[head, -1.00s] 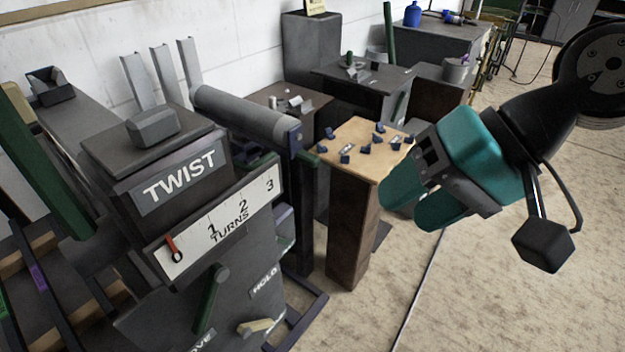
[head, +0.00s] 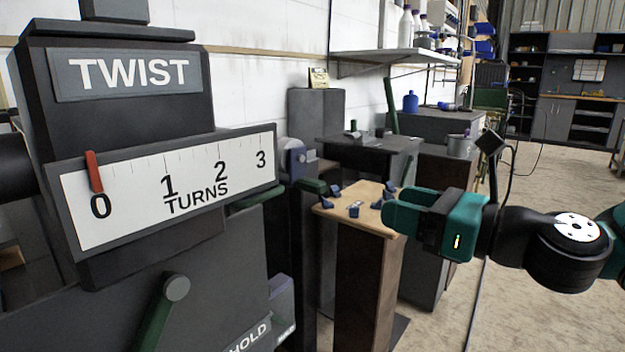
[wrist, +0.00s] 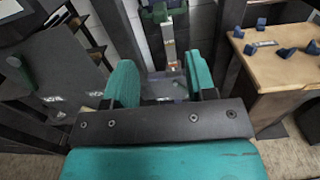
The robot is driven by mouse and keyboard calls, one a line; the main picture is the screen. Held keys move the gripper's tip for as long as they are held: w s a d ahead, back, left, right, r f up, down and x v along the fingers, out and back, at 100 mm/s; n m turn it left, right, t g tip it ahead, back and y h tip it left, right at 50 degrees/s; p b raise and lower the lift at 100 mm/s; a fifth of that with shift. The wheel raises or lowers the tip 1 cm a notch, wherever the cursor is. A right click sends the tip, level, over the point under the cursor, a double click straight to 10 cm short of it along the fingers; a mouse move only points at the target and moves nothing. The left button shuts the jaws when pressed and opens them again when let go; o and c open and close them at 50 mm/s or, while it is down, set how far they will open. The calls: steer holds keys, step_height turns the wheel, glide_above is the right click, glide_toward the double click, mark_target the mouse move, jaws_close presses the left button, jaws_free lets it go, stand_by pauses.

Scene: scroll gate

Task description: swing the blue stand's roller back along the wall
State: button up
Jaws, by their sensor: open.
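The blue stand (head: 292,160) shows its blue-grey top just right of the TWIST machine in the head view. Its roller is mostly hidden behind that machine, so I cannot tell its angle to the wall. My gripper (head: 392,212) is right of the stand and the handle in the head view, apart from both. In the wrist view my gripper (wrist: 160,80) has its two teal fingers spread with nothing held between them. A green part (wrist: 163,12) shows beyond the fingers.
The TWIST machine (head: 130,130) fills the left, its red pointer (head: 93,172) at 0. A wooden-topped pedestal (head: 362,205) with small blue pieces stands close by my gripper. Dark benches (head: 370,150) line the wall behind. The floor at right is open.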

mark_target(324, 186)
steer(key=p+x, duration=0.9)
steer(key=x, duration=0.6)
steer(key=shift+s, duration=0.15)
steer(key=shift+w+a+f, duration=0.1)
steer(key=shift+w+a, duration=0.3)
steer(key=shift+a, duration=0.05)
jaws_close()
